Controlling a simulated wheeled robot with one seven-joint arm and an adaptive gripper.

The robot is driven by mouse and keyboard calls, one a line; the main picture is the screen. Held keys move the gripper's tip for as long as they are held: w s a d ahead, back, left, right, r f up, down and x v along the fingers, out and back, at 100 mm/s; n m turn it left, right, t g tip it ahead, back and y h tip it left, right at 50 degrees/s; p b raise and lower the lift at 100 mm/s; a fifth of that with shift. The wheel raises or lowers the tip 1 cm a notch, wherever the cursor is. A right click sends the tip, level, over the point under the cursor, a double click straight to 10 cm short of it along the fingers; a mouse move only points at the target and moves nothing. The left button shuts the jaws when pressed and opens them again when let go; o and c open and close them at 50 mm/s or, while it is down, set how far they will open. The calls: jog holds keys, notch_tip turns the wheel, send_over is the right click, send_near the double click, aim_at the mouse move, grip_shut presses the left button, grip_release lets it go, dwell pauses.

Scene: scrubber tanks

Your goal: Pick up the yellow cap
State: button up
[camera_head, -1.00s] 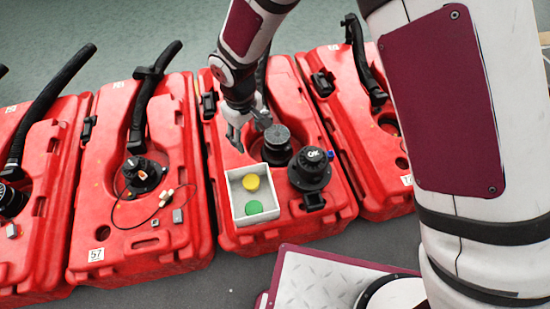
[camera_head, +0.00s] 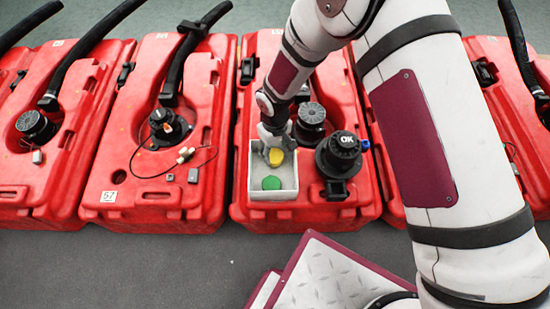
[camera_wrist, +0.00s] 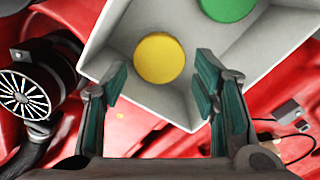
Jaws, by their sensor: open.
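The yellow cap (camera_head: 276,157) lies inside a white open box (camera_head: 273,195) on a red tank. It also shows in the wrist view (camera_wrist: 159,59), whole and unobstructed, beyond the fingertips and midway between them. A green cap (camera_head: 271,183) lies in the same box, nearer the robot; it is partly cut off at the top of the wrist view (camera_wrist: 227,5). My gripper (camera_head: 270,152) is at the far end of the box, above it and close to the yellow cap. In the wrist view its two fingers (camera_wrist: 160,85) are apart with nothing between them.
A black fitting marked OK (camera_head: 340,155) stands just right of the box, and a grey-topped black cap (camera_head: 311,120) stands behind it. More red tanks (camera_head: 150,130) with black hoses stand on both sides. Grey floor (camera_head: 170,265) lies in front.

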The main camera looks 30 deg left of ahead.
aim_at(275, 156)
notch_tip(275, 156, down, 5)
jog(key=shift+f+b, duration=0.15)
jog(key=shift+b, duration=1.1)
jog(key=c, duration=0.6)
